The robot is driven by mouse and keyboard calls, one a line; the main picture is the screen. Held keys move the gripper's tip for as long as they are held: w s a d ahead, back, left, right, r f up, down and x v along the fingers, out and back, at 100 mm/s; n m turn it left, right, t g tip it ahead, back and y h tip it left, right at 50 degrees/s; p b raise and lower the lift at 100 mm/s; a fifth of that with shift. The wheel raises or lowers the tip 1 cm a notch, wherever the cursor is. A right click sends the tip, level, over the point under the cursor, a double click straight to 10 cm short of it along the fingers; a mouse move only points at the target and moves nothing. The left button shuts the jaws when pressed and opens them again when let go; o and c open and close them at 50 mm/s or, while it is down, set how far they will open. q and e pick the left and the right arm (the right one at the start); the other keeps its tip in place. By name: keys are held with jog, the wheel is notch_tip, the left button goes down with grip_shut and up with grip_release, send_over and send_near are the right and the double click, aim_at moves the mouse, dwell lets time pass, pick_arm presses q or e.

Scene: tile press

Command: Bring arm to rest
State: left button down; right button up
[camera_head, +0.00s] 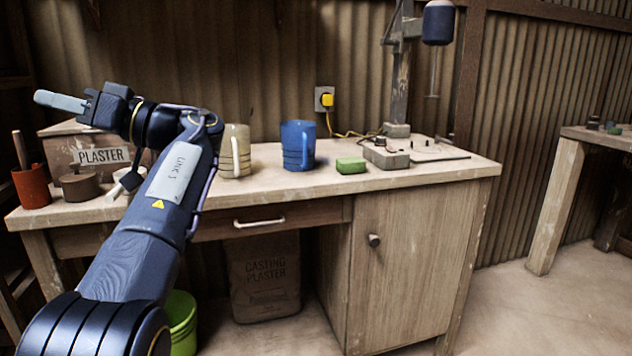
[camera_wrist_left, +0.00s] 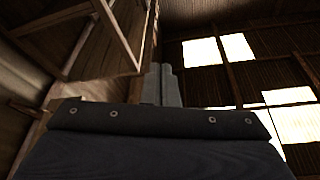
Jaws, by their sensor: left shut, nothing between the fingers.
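My left arm rises from the lower left in the head view. Its gripper (camera_head: 61,101) is raised at the left, above the left end of the bench, and points left. The fingers are together with nothing between them. The gripper fingers also show in the left wrist view (camera_wrist_left: 161,86), pointing up toward the roof and wall. My right gripper is in neither view.
A wooden bench (camera_head: 400,180) carries a plaster box (camera_head: 62,144), a red pot (camera_head: 32,187), a cream mug (camera_head: 234,152), a blue mug (camera_head: 298,146), a green sponge (camera_head: 351,165) and a drill-like press (camera_head: 401,75).

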pick_arm(q)
jog(key=a+f+m+t+h, duration=0.3)
jog(key=a+f+m+h, duration=0.2)
jog(key=a+f, duration=0.65)
jog(key=s+d+f+m+t+h, duration=0.1)
jog(key=s+f+m+t+h, duration=0.3)
jog(key=f, duration=0.7)
jog(key=s+d+f+m+h, duration=0.1)
jog(key=s+f+m+h, duration=0.3)
jog(key=f, duration=0.6)
jog(key=s+d+f+m+t+h, duration=0.1)
jog(key=s+d+f+h, duration=0.35)
jog(key=d, duration=0.45)
jog(key=s+d+f+t+h, duration=0.1)
jog(key=s+d+f+h, duration=0.4)
jog(key=d, duration=0.4)
jog(key=s+d+f+m+t+h, duration=0.1)
jog(key=s+d+f+h, duration=0.25)
jog(key=s+d, duration=0.35)
notch_tip(320, 180, up, 37)
jog(key=d+y+p, duration=0.1)
jog(key=p, duration=3.6)
jog(key=shift+w+d, duration=0.3)
jog(key=shift+w, duration=0.1)
jog(key=shift+f, duration=0.1)
